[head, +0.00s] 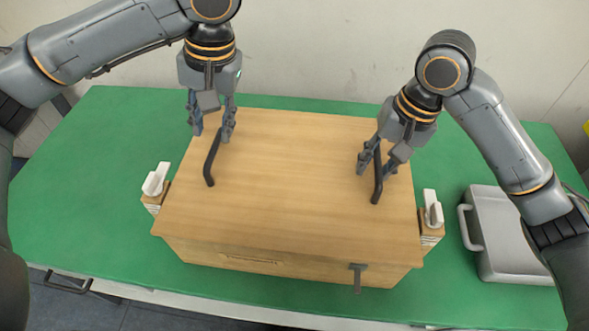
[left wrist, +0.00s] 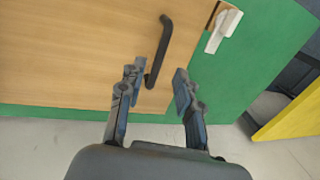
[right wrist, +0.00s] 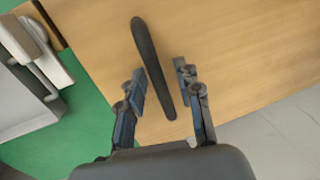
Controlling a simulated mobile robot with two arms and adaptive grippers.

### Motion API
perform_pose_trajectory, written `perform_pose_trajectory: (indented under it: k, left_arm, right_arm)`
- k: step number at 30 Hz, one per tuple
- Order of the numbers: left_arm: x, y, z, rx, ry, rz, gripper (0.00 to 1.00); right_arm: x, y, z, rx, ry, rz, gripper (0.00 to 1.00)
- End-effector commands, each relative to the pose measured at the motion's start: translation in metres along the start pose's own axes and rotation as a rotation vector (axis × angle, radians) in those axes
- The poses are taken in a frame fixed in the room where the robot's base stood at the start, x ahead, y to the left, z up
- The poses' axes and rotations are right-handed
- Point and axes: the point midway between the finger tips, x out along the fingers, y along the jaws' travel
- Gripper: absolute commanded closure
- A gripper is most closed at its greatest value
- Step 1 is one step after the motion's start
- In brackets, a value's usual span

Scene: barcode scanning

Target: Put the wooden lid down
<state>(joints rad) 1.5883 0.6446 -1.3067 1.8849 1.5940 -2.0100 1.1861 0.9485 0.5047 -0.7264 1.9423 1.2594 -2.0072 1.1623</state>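The wooden lid (head: 290,180) lies flat over a wooden box (head: 250,262), and any gap between them is too small to tell. It carries a black handle on the left (head: 210,168) and one on the right (head: 377,182). My left gripper (head: 212,134) is open at the far end of the left handle; in the left wrist view the handle (left wrist: 160,48) runs between its parted fingers. My right gripper (head: 376,172) is open at the right handle; in the right wrist view the handle (right wrist: 150,65) passes between its fingers. Neither gripper is closed on anything.
The box stands on a green table (head: 90,230). White-topped blocks stick out at the box's left (head: 156,182) and right (head: 432,212) sides. A dark latch (head: 357,275) hangs at the front. A grey case (head: 505,240) lies to the right. The table's left side is clear.

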Motion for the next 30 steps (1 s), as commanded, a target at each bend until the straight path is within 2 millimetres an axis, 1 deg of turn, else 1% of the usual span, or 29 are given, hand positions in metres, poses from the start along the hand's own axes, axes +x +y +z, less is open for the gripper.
perform_pose_trajectory:
  k: [1,3,6,10,13,17,24,27,30]
  left_arm:
    - [-0.011,0.0,-0.001,-0.001,0.006,-0.001,0.66]
    - [-0.022,0.0,-0.001,-0.002,0.004,-0.001,0.66]
    - [-0.033,0.0,0.0,-0.001,0.002,-0.001,0.66]
    - [-0.04,0.0,0.0,-0.001,0.0,0.0,0.66]
    - [-0.042,0.0,0.0,0.0,-0.001,0.0,0.66]
    - [-0.042,0.0,0.0,0.0,-0.001,0.0,0.66]
    - [-0.042,0.0,0.0,0.0,-0.001,0.0,0.66]
    - [-0.041,0.0,0.0,0.0,-0.001,0.0,0.66]
    - [-0.041,0.0,0.0,0.0,-0.001,0.0,0.66]
  right_arm:
    - [0.0,0.0,0.0,0.0,0.0,0.0,0.66]
    - [0.0,0.0,0.0,0.0,0.0,0.0,0.66]
    - [0.0,0.0,0.0,0.0,0.0,0.0,0.66]
    - [-0.001,0.0,0.0,0.0,0.001,0.0,0.66]
    - [-0.01,0.0,-0.001,0.0,0.003,0.0,0.66]
    - [-0.032,0.001,-0.002,0.001,0.007,0.002,0.66]
    - [-0.084,0.001,-0.002,0.001,0.007,0.001,0.66]
    - [-0.101,0.001,-0.001,0.001,0.004,0.002,0.66]
    - [-0.112,0.0,-0.001,0.001,0.003,0.001,0.66]
